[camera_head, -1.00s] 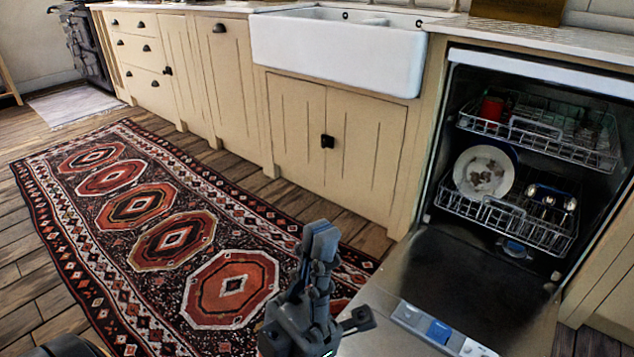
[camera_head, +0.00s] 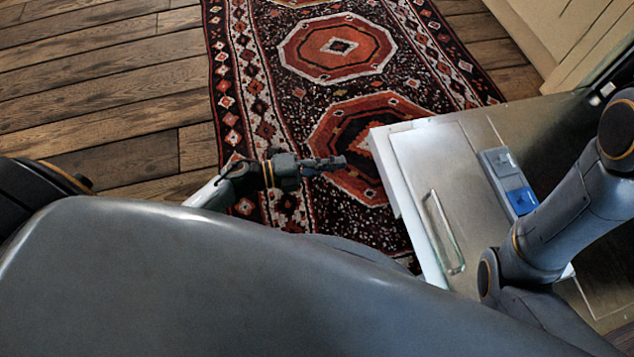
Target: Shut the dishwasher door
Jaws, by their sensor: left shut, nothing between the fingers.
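The dishwasher door (camera_head: 470,150) is folded down open at the right of the head view, its metal inner face up. A blue and grey dispenser (camera_head: 508,180) sits on it, and its pale edge (camera_head: 410,205) faces left. My left gripper (camera_head: 338,162) is shut and empty over the rug, its fingers pointing right, a short gap left of the door's edge. My right arm crosses over the door's right part and hides some of it; its gripper is not in view. The dishwasher's racks are out of view.
A patterned red and black rug (camera_head: 338,47) lies on the wooden floor (camera_head: 100,80) beside the door. Cream cabinet fronts (camera_head: 560,35) stand at the top right. The floor at the left is clear. My own body fills the bottom.

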